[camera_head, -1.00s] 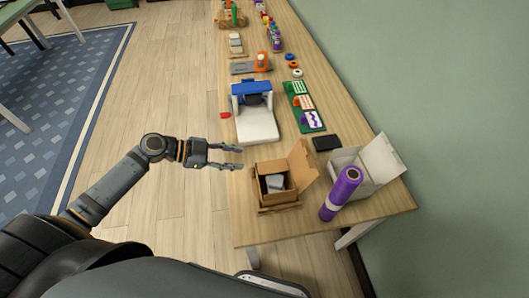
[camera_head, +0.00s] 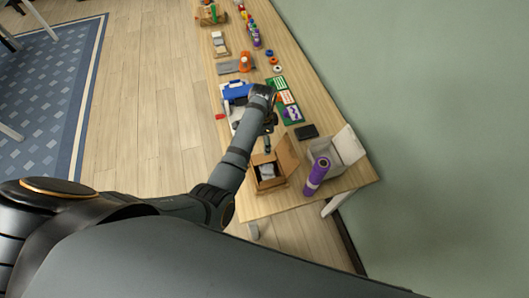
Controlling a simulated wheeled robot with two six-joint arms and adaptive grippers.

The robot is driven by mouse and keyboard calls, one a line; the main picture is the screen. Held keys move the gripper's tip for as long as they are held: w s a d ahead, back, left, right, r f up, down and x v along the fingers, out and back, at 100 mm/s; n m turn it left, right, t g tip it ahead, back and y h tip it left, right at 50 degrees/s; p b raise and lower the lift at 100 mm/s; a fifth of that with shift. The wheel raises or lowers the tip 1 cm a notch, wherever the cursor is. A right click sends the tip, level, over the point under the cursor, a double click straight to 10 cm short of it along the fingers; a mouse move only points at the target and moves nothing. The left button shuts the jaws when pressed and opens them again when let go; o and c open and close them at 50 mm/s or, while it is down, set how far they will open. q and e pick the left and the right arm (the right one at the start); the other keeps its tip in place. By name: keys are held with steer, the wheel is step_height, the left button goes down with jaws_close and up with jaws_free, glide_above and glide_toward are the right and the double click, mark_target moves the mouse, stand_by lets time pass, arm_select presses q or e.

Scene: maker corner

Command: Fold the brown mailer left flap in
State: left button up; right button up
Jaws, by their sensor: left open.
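The brown mailer (camera_head: 263,184) is an open cardboard box near the front end of the workbench, with a grey item (camera_head: 267,171) inside. Its lid (camera_head: 287,153) stands up on the right side. The left flap is small and partly hidden behind my arm and gripper, so I cannot tell its angle. My left arm reaches up past the box's left side and bends back. My left gripper (camera_head: 268,142) hangs open and empty over the box's far edge; I cannot tell whether it touches the cardboard. My right gripper is out of view.
A white open box (camera_head: 347,147) and an upright purple roll (camera_head: 317,176) stand right of the mailer. A black flat item (camera_head: 306,132) and a green board with cards (camera_head: 291,111) lie beyond. A blue-and-white machine (camera_head: 235,94) is partly behind my arm.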

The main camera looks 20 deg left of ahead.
mark_target(264, 158)
arm_select(q)
step_height(264, 158, down, 9)
steer(key=shift+s+d+f, duration=0.1)
steer(key=shift+s+f, duration=0.05)
steer(key=shift+f, duration=0.05)
steer(key=c, duration=0.7)
steer(key=shift+f, duration=0.15)
jaws_close()
steer(key=shift+s, duration=0.15)
